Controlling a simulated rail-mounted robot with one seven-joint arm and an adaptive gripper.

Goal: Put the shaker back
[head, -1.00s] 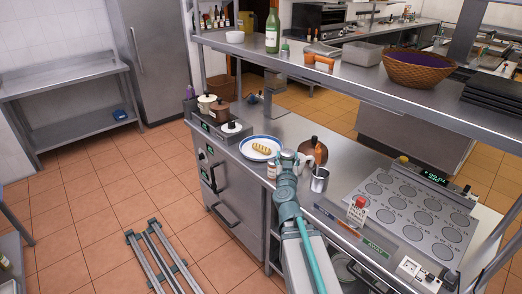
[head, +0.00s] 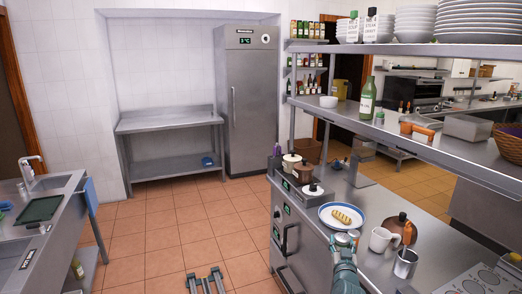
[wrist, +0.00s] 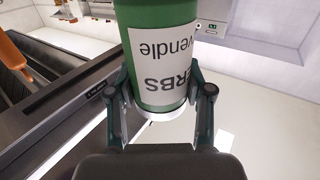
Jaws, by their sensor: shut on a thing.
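The shaker (wrist: 158,60) is a green cylinder with a white label reading "HERBS" and a white rim at the gripper end. It fills the upper middle of the wrist view. My gripper (wrist: 160,112) is shut on it, with one finger on each side. In the head view my gripper (head: 346,240) is low, by the front edge of the steel counter near the plate. The shaker is too small or too hidden by the gripper to make out there.
A shelf (head: 440,140) overhangs the counter. Wall racks (head: 307,60) hold several small jars. Floor at left is clear.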

